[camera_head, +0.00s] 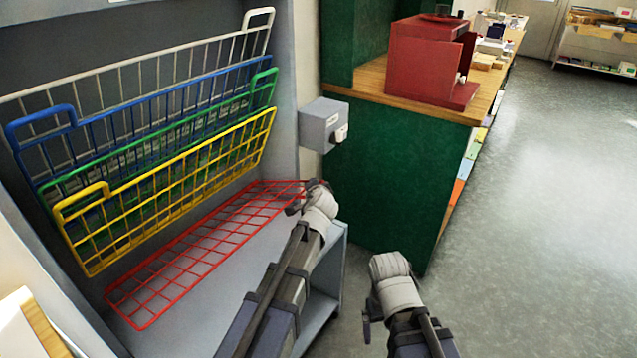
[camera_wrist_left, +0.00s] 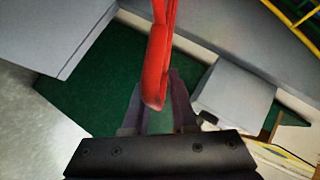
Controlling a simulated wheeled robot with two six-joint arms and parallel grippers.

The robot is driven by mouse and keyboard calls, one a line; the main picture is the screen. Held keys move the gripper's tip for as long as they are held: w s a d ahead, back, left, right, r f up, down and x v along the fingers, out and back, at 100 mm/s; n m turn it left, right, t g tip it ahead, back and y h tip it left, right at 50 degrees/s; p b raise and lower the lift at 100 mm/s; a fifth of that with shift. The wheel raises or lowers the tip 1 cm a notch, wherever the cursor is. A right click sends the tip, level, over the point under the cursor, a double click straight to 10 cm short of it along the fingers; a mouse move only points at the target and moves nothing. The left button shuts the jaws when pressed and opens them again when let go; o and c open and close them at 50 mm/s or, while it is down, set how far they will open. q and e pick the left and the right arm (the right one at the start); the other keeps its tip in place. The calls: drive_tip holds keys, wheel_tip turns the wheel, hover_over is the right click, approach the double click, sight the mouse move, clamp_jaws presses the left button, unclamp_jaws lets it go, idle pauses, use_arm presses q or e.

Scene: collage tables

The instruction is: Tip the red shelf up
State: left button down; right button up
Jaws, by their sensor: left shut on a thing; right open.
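The red shelf (camera_head: 205,250) is a wire grid that lies low and nearly flat in the grey rack, below the other shelves. Its right end reaches my left gripper (camera_head: 303,201), which partly hides that corner. In the left wrist view, the shelf's thick red bar (camera_wrist_left: 159,60) runs down between the two dark fingers of my left gripper (camera_wrist_left: 157,105), which is shut on it. My right gripper (camera_head: 372,308) is open and empty, at the lower middle of the head view, apart from the shelf; its fingers are partly hidden.
Yellow (camera_head: 165,190), green (camera_head: 262,92), blue (camera_head: 110,125) and white (camera_head: 190,60) wire shelves stand tipped up above the red one. A grey box (camera_head: 318,124) with a knob is mounted right of the rack. A green counter (camera_head: 390,170) carries a red machine (camera_head: 428,60). Floor is clear at right.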

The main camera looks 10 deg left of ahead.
use_arm(q)
drive_tip(key=w+a+r+n+g+h+p, duration=0.1)
drive_tip(key=w+a+r+p, duration=0.1)
drive_tip(key=a+r+p, duration=0.4)
drive_tip(key=w+a+r+n+g+h+p, duration=0.1)
drive_tip(key=w+a+r+p, duration=0.2)
drive_tip(key=a+r+p, duration=0.3)
drive_tip(key=shift+a+r+h+p, duration=0.3)
drive_tip(key=shift+r+p, duration=1)
drive_tip(key=shift+p, duration=1.35)
drive_tip(key=shift+w+d, duration=0.1)
drive_tip(key=c, duration=0.9)
unclamp_jaws()
